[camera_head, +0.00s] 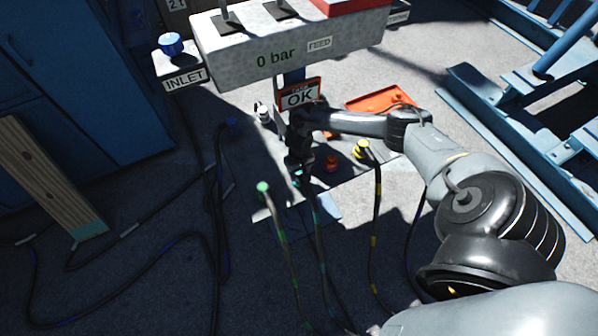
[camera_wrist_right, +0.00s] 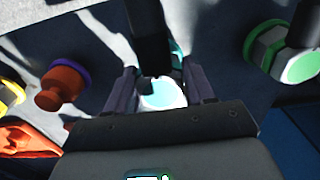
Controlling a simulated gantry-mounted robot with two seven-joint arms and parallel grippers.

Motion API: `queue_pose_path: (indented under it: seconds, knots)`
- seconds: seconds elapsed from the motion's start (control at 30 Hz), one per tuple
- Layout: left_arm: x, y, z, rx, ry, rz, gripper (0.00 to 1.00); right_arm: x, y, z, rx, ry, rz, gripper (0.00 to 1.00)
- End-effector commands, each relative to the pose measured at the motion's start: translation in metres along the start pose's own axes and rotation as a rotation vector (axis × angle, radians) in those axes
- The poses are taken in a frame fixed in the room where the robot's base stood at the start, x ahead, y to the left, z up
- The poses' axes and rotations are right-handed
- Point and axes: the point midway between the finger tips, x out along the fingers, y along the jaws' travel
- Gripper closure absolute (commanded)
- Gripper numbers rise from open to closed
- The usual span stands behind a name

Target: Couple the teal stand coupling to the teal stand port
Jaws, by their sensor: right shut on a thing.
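My right gripper (camera_head: 298,172) is shut on the teal stand coupling (camera_head: 297,170), low over the stand area; the gripper hides most of it. In the right wrist view the gripper (camera_wrist_right: 162,90) has a pale teal round part (camera_wrist_right: 162,95) between its fingers, with a dark hose (camera_wrist_right: 149,35) beyond. A teal-banded hose (camera_head: 320,235) runs down from below the gripper in the head view. A small teal edge (camera_wrist_right: 179,49) shows behind the hose; I cannot tell whether it is the port. Whether coupling and port touch is hidden. My left gripper is not in view.
A green-ended hose (camera_head: 263,187) stands left of the gripper, a yellow-ended hose (camera_head: 361,149) right. An orange plug (camera_wrist_right: 60,87) with a purple ring is close by. A grey panel (camera_head: 285,45) reading 0 bar and an OK sign (camera_head: 299,96) are behind. An orange tray (camera_head: 385,98) lies beyond.

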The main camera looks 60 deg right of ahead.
Motion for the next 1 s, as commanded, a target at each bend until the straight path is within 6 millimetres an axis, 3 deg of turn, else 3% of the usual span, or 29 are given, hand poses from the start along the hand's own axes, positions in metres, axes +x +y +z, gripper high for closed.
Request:
queue_pose_path:
  seconds: [0.33, 0.37, 0.53, 0.83, 1.0]
  knots:
    - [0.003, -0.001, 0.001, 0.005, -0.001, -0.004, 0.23, 0.007, 0.0, 0.0, 0.0, 0.001, -0.001, 0.83]
    - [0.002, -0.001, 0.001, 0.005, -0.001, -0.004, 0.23, 0.007, 0.0, -0.001, 0.0, 0.001, -0.001, 0.45]
    - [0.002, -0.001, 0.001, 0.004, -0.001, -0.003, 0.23, 0.006, 0.0, 0.0, 0.0, 0.001, -0.001, 0.19]
    - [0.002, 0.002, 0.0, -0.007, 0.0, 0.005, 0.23, 0.006, 0.0, 0.0, 0.0, -0.001, 0.0, 0.17]
    - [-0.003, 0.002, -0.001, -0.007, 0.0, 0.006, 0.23, -0.005, 0.0, 0.0, 0.0, 0.001, -0.001, 0.17]
